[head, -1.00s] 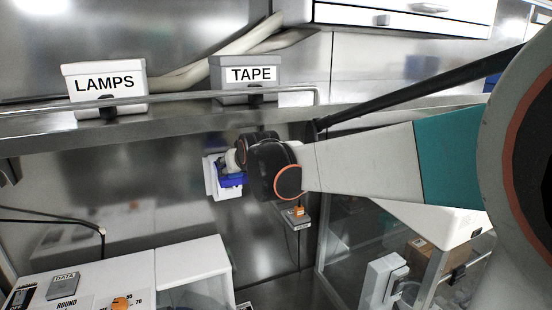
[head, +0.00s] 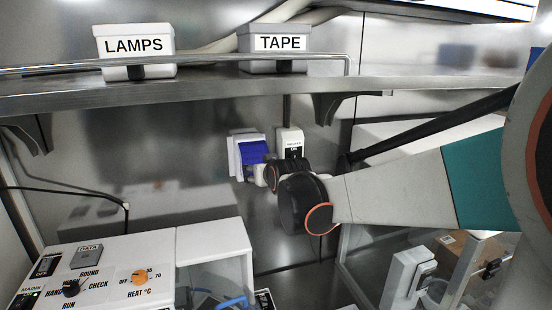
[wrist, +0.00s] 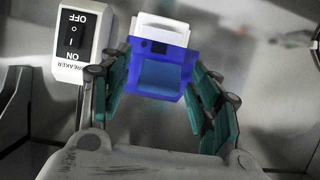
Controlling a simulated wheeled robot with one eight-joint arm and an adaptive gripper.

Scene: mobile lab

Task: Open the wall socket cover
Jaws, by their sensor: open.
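The wall socket (head: 235,157) is a white box with a blue cover (head: 253,152) on the steel wall below the shelf. In the wrist view the blue cover (wrist: 158,76) shows between the fingers, with a white part (wrist: 160,28) of the socket above it. I cannot tell for sure whether the cover is raised. My gripper (head: 262,174) is at the cover's lower right in the head view and hides part of the lower edge. In the wrist view my gripper (wrist: 160,72) is open, one finger on each side of the cover. Contact cannot be made out.
A white breaker switch (head: 290,143) is just right of the socket, close beside the left finger in the wrist view (wrist: 82,42). A steel shelf (head: 200,92) with LAMPS and TAPE boxes runs above. A white control panel (head: 150,250) stands below left.

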